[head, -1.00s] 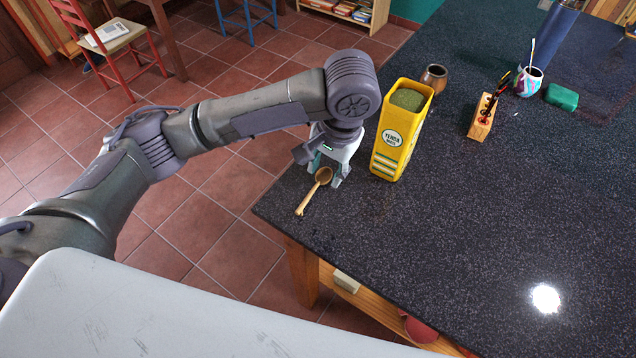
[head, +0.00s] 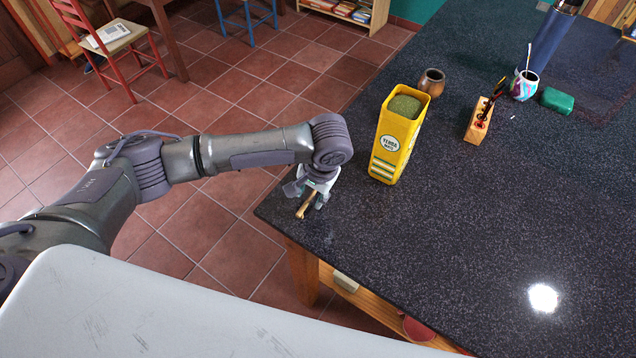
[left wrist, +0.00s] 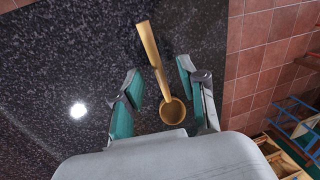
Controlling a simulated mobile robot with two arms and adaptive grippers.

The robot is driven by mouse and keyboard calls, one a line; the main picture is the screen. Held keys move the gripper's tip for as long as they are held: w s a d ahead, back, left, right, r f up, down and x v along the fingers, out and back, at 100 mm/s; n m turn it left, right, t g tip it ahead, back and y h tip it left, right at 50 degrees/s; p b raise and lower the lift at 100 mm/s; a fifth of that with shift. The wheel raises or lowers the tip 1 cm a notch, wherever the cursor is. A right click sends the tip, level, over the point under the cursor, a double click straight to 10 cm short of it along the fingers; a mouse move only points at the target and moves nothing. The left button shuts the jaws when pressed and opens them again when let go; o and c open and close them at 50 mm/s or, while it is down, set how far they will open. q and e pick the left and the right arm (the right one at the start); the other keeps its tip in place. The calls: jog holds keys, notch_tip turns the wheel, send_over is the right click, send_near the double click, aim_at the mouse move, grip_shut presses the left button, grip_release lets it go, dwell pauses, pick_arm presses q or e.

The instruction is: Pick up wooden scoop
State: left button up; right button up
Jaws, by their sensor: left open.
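The wooden scoop (head: 307,208) lies on the dark speckled counter near its left edge. In the head view only its handle shows; the bowl is hidden under my left gripper (head: 313,196). In the left wrist view the whole scoop (left wrist: 156,66) shows, with its round bowl between the fingers and its handle reaching away past the fingertips. My left gripper (left wrist: 160,78) is open, a finger on each side of the scoop, with a gap on both sides. I cannot tell its exact height above the counter. My right gripper is not in view.
A yellow yerba tin (head: 391,150) stands on the dark counter (head: 450,240) right of my left gripper. The counter's front is clear.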

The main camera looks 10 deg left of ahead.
aim_at(310, 198)
pick_arm(q)
jog(key=shift+a+f, duration=0.15)
jog(key=shift+f, duration=0.55)
grip_shut()
notch_tip(310, 198, up, 9)
jog(key=shift+f+b, duration=0.1)
jog(key=shift+b, duration=0.95)
jog(key=shift+r, duration=0.65)
